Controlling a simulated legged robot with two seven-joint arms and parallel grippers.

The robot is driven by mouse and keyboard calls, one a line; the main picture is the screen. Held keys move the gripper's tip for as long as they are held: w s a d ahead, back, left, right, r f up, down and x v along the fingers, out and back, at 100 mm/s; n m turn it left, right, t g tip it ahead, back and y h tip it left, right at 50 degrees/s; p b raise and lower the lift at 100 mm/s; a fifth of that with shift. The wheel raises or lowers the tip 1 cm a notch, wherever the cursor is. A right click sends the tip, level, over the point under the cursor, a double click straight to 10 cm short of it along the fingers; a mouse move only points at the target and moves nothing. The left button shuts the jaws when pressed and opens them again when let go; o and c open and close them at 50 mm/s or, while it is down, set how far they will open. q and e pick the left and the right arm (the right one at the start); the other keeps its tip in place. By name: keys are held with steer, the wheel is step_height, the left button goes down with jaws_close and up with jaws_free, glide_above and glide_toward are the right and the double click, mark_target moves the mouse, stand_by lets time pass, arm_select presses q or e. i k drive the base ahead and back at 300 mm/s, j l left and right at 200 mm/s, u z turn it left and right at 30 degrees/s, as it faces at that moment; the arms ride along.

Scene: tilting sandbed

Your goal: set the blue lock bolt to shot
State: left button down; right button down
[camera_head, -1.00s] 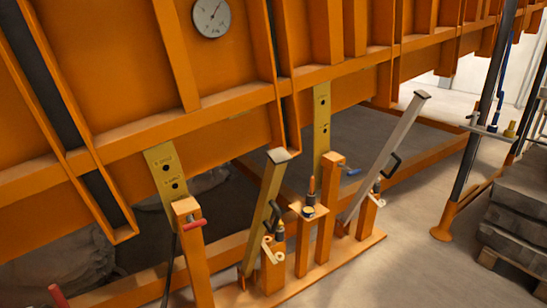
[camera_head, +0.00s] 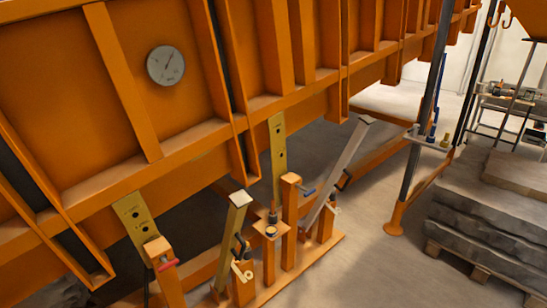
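The blue lock bolt (camera_head: 308,191) shows as a small blue handle sticking out to the right of the top of an orange post (camera_head: 290,215). A yellow plate with holes (camera_head: 278,158) hangs from the orange bed just behind and left of that post. The bolt's inner end is hidden by the post, so I cannot tell whether it sits in a hole. A red-handled bolt (camera_head: 168,264) sits on a similar post at the lower left, beside another yellow plate (camera_head: 135,222). Neither of my grippers is in view.
A yellow lever (camera_head: 232,235) and a grey lever (camera_head: 340,170) rise from the orange base beside the posts. A dial gauge (camera_head: 166,65) is on the bed wall. Stacked grey slabs on a pallet (camera_head: 480,225) stand at the right. Bare floor (camera_head: 370,265) lies between.

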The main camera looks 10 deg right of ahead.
mark_target(309, 193)
steer(key=i+l+u, duration=0.15)
steer(key=i+l, duration=0.2)
steer(key=i, duration=0.3)
steer(key=i+l+u, duration=0.1)
steer(key=i+l, duration=0.3)
steer(key=i, duration=0.2)
steer(key=i+l+u, duration=0.15)
steer(key=i+l, duration=0.3)
steer(key=i, duration=0.15)
